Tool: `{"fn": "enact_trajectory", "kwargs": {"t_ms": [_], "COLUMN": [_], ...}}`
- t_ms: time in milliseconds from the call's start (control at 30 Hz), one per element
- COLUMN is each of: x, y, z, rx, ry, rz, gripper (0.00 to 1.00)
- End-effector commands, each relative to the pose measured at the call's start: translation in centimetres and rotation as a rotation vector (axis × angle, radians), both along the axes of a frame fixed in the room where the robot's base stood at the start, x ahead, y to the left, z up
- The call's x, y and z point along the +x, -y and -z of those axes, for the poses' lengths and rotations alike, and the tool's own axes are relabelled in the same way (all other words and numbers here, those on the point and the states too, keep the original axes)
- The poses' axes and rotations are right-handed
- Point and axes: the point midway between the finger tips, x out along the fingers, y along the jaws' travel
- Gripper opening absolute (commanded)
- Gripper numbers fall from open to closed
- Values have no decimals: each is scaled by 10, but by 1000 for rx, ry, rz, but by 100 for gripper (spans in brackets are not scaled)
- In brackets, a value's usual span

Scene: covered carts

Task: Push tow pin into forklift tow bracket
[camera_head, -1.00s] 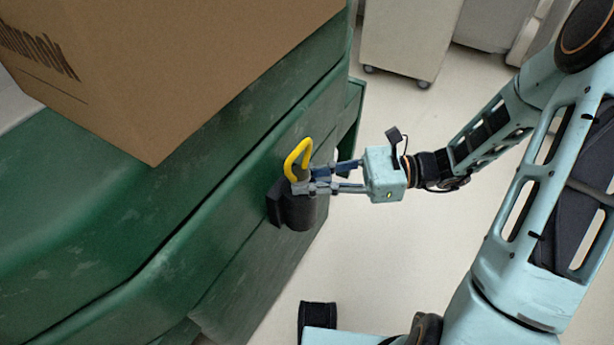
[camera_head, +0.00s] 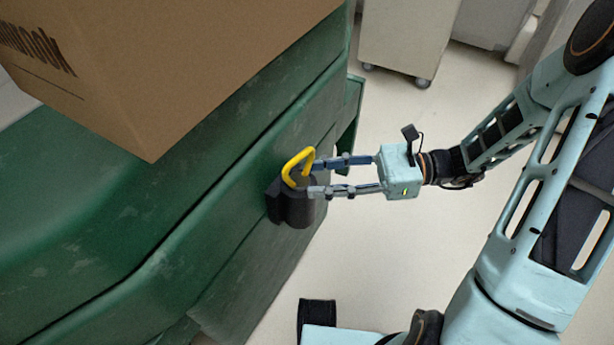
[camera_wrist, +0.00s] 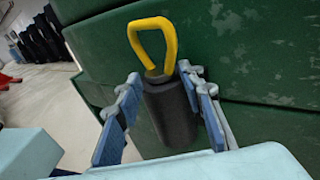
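The tow pin (camera_head: 290,167) shows as a yellow loop handle standing up from the top of the black tow bracket (camera_head: 298,210) on the green vehicle's side. In the wrist view the yellow handle (camera_wrist: 171,45) rises from the dark cylindrical bracket (camera_wrist: 172,118), and its lower end meets the bracket top. The pin's shaft is hidden, so I cannot see its depth. My gripper (camera_head: 309,178) is open, its two fingers apart at the bracket's upper part. In the wrist view the fingers of my gripper (camera_wrist: 159,74) flank the bracket top with nothing clamped between them.
A large cardboard box (camera_head: 170,60) sits on the green body (camera_head: 120,225) above and left of the bracket. A pale cabinet on casters (camera_head: 408,40) stands at the back. Clear floor (camera_head: 400,265) lies to the right of the green body.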

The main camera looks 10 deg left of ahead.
Motion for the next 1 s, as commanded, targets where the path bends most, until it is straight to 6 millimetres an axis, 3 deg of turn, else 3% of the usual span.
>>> {"fn": "enact_trajectory", "kwargs": {"t_ms": [200,400,600,1000], "x": [10,14,15,15], "y": [48,77,86,86], "z": [-4,-7,-8,-8], "rx": [1,4,5,6], "ry": [1,-1,-1,-2], "rz": [3,-3,-5,-6], "gripper": [36,36,36,36]}}
